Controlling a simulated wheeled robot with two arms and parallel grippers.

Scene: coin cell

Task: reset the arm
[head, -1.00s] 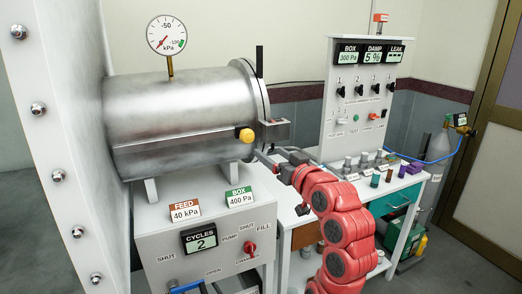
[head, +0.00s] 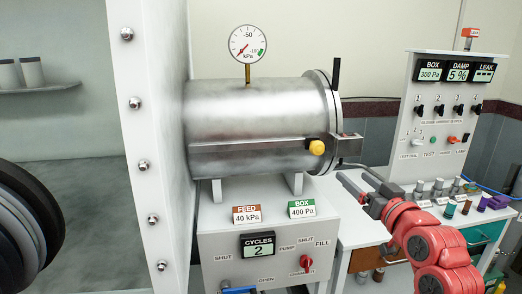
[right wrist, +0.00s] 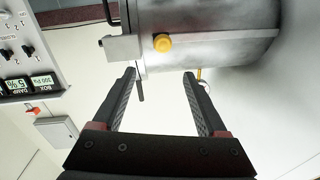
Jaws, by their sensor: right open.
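My right arm is red and comes in from the lower right in the head view. Its gripper (head: 350,173) is open and empty, in the air in front of the white bench, to the right of and below the yellow knob (head: 316,147) on the steel cylinder (head: 255,115). In the right wrist view the two dark fingers of the right gripper (right wrist: 160,75) are spread wide with nothing between them. The cylinder (right wrist: 215,20) and its yellow knob (right wrist: 162,43) lie beyond the fingertips, apart from them. My left gripper is not in view.
A control box (head: 225,245) with a red knob (head: 307,262) stands under the cylinder. A switch panel (head: 440,150) stands on the bench at right, with several small jars (head: 450,209) before it. A bolted white wall (head: 155,120) is at left, a large black ring (head: 45,225) beyond it.

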